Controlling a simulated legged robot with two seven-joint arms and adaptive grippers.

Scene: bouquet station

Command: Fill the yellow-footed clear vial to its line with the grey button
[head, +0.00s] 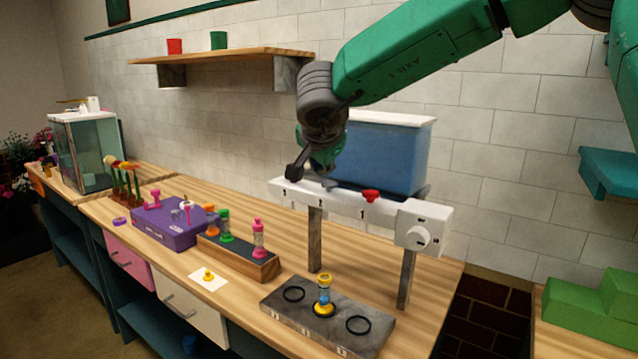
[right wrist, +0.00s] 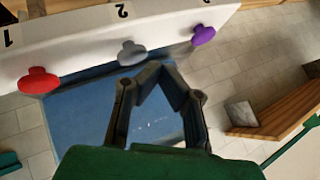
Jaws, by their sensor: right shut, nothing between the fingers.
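The yellow-footed clear vial (head: 324,294) stands upright on the middle ring of the grey stand (head: 275,311), under the dispenser. Something bluish shows inside it; its level against the line is too small to tell. In the right wrist view the grey button (right wrist: 131,52) sits between a red button (right wrist: 38,80) and a purple button (right wrist: 203,35) on the white dispenser bar. My right gripper (head: 292,173) is shut and empty at the bar; its fingertips (right wrist: 161,68) are close to the grey button, and I cannot tell whether they touch. In the head view my gripper and arm hide the grey button.
A blue tank (head: 388,155) stands behind the white bar (head: 338,202), with a white dial (head: 420,237) at its right end. A purple box (head: 165,224) and a wooden rack (head: 262,270) of coloured vials stand left on the counter. A shelf (head: 225,56) is above.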

